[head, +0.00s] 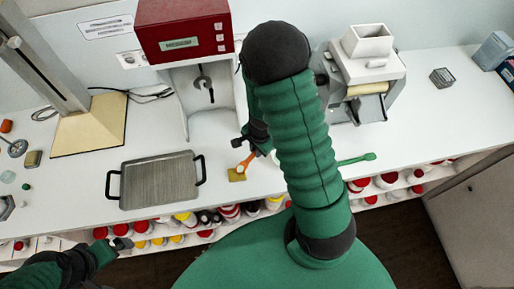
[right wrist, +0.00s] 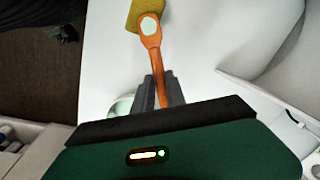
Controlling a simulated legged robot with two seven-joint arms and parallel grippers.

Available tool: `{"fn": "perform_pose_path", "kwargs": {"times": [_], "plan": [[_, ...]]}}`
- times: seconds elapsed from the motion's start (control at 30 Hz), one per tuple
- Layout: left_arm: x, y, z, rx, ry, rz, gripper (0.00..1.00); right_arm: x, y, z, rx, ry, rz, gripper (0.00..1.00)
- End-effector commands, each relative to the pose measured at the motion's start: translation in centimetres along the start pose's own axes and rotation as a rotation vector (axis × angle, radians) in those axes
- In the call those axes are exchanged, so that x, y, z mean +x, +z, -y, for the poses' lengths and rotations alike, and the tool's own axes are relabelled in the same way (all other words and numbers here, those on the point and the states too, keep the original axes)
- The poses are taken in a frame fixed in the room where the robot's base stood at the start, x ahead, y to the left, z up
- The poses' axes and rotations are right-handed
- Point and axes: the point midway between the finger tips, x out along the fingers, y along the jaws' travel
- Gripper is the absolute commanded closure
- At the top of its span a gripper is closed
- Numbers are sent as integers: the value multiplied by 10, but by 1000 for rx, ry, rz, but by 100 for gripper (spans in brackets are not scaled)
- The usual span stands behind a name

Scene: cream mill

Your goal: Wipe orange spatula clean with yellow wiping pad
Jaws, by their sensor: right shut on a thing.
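The orange spatula (head: 244,164) is held by its handle in my right gripper (head: 257,148), with its head pointing away from the jaws. In the right wrist view the spatula (right wrist: 153,42) runs out between the shut fingers (right wrist: 160,88), and its head has a pale, whitish patch. The yellow wiping pad (head: 236,175) lies on the counter near its front edge. In the right wrist view the pad (right wrist: 138,10) shows just behind the spatula head, which overlaps it; I cannot tell whether they touch. My left gripper (head: 122,243) is low at the left, its jaws too small to judge.
A grey tray with black handles (head: 160,182) stands left of the pad. A red-topped machine (head: 184,30) and a white roller machine (head: 365,70) stand behind. A green utensil (head: 357,160) lies to the right, partly behind my right arm. Shelves of bottles sit below the counter.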

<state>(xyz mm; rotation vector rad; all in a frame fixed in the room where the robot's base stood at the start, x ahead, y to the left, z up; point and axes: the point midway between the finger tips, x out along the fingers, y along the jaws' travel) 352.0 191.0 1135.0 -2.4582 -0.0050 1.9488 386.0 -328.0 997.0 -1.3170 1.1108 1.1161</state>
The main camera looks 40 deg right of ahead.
Motion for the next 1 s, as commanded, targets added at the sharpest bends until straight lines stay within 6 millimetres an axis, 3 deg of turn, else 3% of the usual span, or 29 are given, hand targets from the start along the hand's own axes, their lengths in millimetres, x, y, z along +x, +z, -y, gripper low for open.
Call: {"fn": "perform_pose_path", "kwargs": {"times": [0.17,0.57,1.0], "plan": [[0,0,0,0,0,0,0,0,6,0,1,0,-1,100],[2,0,0,0,0,0,0,2,-11,-1,0,1,1,100],[2,1,0,0,0,0,0,2,6,0,0,1,0,100]]}}
